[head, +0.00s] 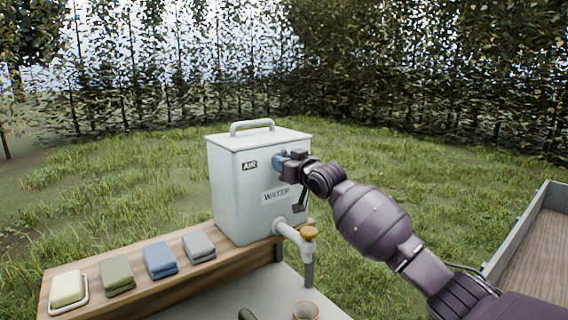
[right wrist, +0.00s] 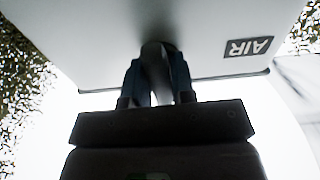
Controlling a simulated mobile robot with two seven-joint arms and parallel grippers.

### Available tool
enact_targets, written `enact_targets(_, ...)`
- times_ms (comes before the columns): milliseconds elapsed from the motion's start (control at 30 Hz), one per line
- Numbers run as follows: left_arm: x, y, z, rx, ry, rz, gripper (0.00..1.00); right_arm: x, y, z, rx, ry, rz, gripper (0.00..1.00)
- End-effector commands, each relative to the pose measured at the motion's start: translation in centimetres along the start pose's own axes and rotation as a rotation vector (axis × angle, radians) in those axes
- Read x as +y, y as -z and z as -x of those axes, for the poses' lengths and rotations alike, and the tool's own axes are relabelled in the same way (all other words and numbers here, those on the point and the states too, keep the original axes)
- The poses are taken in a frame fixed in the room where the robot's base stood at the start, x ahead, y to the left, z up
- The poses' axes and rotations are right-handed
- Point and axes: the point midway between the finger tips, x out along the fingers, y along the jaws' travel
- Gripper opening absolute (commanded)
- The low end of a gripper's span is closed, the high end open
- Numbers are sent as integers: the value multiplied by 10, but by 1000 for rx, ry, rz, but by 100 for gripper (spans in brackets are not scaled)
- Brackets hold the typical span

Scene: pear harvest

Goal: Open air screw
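The white water container (head: 232,190) stands on a wooden shelf, with an AIR label (head: 249,166) and a WATER label (head: 277,195) on its front. My right gripper (head: 281,160) is at the front face, just right of the AIR label. In the right wrist view its two bluish fingers (right wrist: 157,85) flank a grey knob, the air screw (right wrist: 154,62), and appear closed on it. The screw is hidden behind the gripper in the head view. My left gripper is not in view.
A tap (head: 290,234) with a yellow handle (head: 308,232) sticks out low on the container. Soap (head: 67,288) and folded cloths (head: 160,258) lie along the wooden shelf (head: 185,284). An orange-rimmed cup (head: 305,311) is at the bottom edge. A wooden-floored tray (head: 535,240) is at right.

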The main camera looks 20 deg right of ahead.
Motion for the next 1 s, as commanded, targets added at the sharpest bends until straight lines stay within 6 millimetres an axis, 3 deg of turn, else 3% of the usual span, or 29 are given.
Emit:
enact_targets(33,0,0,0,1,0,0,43,0,-1,0,-1,0,0,32)
enact_targets(133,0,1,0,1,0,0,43,0,0,0,-1,0,-1,46)
enact_targets(567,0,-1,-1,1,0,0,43,0,0,8,2,1,-3,46)
enact_targets(1000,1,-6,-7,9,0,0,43,1,-2,69,1,0,-2,46)
